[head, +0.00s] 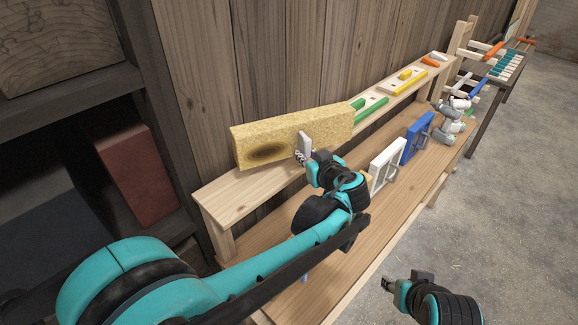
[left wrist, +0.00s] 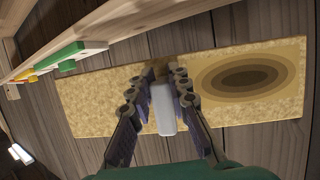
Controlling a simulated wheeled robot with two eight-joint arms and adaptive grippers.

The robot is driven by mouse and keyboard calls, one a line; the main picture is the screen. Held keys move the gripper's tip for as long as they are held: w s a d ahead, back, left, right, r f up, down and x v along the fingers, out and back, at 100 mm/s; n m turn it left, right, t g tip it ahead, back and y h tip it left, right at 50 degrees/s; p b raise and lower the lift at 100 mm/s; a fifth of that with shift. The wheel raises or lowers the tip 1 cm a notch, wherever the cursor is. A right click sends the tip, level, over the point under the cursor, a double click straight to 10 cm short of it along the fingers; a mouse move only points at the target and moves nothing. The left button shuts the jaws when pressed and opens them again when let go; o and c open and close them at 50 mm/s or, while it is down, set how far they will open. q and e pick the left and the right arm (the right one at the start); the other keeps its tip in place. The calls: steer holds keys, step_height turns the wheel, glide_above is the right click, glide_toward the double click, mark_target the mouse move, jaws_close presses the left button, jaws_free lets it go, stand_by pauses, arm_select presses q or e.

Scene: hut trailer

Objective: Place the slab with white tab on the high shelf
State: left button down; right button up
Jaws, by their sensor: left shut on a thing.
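The slab (head: 275,139) is a long tan, speckled block with a dark oval patch. It is at the high shelf (head: 245,190), a narrow raised wooden plank along the wall; I cannot tell whether it touches the plank. My left gripper (head: 304,153) is shut on the slab's white tab (left wrist: 163,107). In the left wrist view the slab (left wrist: 110,100) spans the picture behind the fingers (left wrist: 166,85), its dark oval to the right. My right gripper (head: 402,288) is low at the right, over the floor side; its fingers are too small to judge.
Farther along the high shelf lie pale boards with green (head: 371,108), yellow (head: 405,76) and orange (head: 431,61) pieces. On the lower bench (head: 345,235) stand a white panel (head: 388,163) and a blue panel (head: 417,138). A dark shelf unit (head: 75,100) is at the left. The bench front is clear.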

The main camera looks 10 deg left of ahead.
arm_select(q)
glide_above(280, 184)
step_height(280, 184, down, 4)
steer(key=shift+f, duration=0.25)
step_height(280, 184, down, 3)
steer(key=shift+s+a+f, duration=0.1)
steer(key=shift+f, duration=0.45)
steer(key=shift+b, duration=0.35)
steer(key=c, duration=1.4)
jaws_free()
steer(key=shift+c, duration=0.2)
